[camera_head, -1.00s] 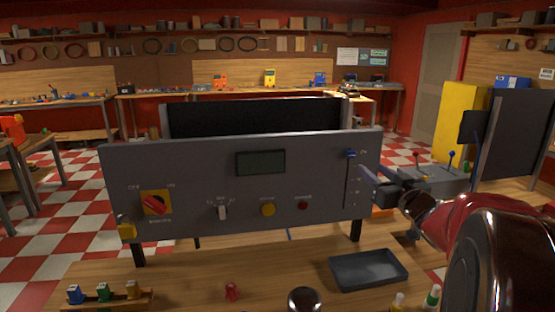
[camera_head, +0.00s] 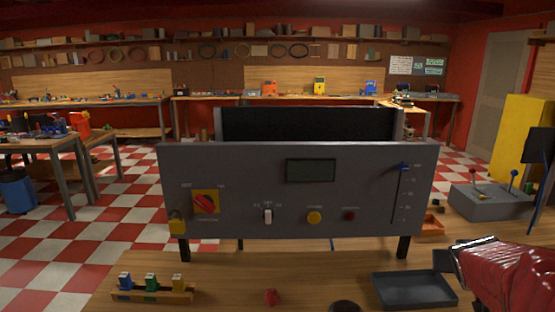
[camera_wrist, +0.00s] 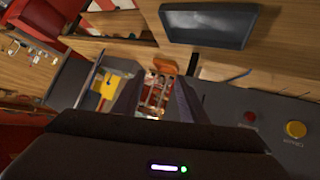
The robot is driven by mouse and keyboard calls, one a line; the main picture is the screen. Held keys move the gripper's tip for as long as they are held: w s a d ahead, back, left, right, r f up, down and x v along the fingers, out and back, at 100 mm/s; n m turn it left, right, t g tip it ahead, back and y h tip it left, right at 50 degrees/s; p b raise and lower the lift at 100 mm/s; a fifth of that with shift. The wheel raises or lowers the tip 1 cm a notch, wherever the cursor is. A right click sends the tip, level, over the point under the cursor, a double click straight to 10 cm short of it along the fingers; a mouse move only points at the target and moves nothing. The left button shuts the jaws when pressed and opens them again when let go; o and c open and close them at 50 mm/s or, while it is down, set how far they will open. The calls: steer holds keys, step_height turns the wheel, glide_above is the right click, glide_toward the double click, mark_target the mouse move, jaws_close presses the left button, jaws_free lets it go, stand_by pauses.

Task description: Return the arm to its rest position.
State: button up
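My arm, with its red covering, comes in at the lower right of the head view. The dark end of my gripper (camera_head: 444,260) is low and right of the grey control panel (camera_head: 297,190), apart from it, and its fingertips are hard to make out there. In the wrist view the two dark fingers of my gripper (camera_wrist: 156,98) stand apart with nothing between them. The panel has a blue slider knob (camera_head: 404,167) at the top of its slot, a red rotary switch (camera_head: 205,203), a white toggle (camera_head: 268,215), a yellow button (camera_head: 314,217) and a red button (camera_head: 349,215).
A dark tray (camera_head: 414,290) lies on the wooden bench, close to my arm. A rack of coloured keys or plugs (camera_head: 152,290) and a red piece (camera_head: 271,297) are at the front. A grey lever box (camera_head: 490,201) and a yellow cabinet (camera_head: 522,135) stand at the right.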

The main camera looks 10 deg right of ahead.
steer(key=s+a+n+g+y, duration=0.1)
steer(key=s+a, duration=0.4)
steer(key=a, duration=0.7)
steer(key=s+a+f+n+y, duration=0.1)
steer(key=s+a, duration=0.4)
steer(key=a, duration=0.6)
steer(key=s+a+n+g+y, duration=0.1)
steer(key=s+a+n+y, duration=0.2)
steer(key=a, duration=0.9)
steer(key=s+y, duration=0.2)
steer(key=s, duration=0.1)
steer(key=shift+a+f+g, duration=0.15)
steer(key=shift+a+g, duration=0.15)
steer(key=shift+a, duration=0.05)
